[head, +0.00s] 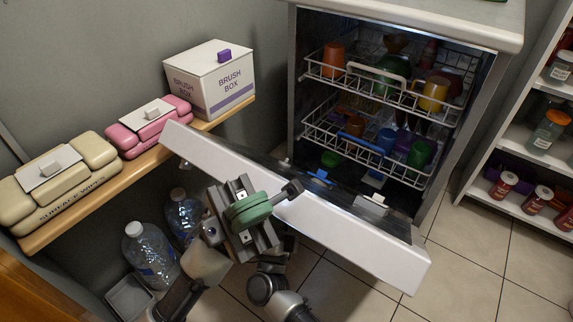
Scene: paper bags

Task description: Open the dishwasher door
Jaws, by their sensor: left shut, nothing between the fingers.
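The white dishwasher (292,85) stands at the back right with its front open. Its door (350,240) is swung down and tilted, with its white edge towards me and its dark inner side facing up. Two white wire racks (345,140) with coloured cups show inside. My left gripper (292,190), with a green round part behind the fingers, is at the near side of the door, over its white edge in the picture. Its fingers are shut and empty. I cannot tell whether it touches the door. My right gripper is not seen.
A wooden shelf (140,165) on the left holds a white brush box (210,85), a pink pack (148,122) and a beige pack (55,180). Water bottles (150,255) stand below. A white shelf unit (500,195) with jars is at the right. Tiled floor (460,265) is clear at lower right.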

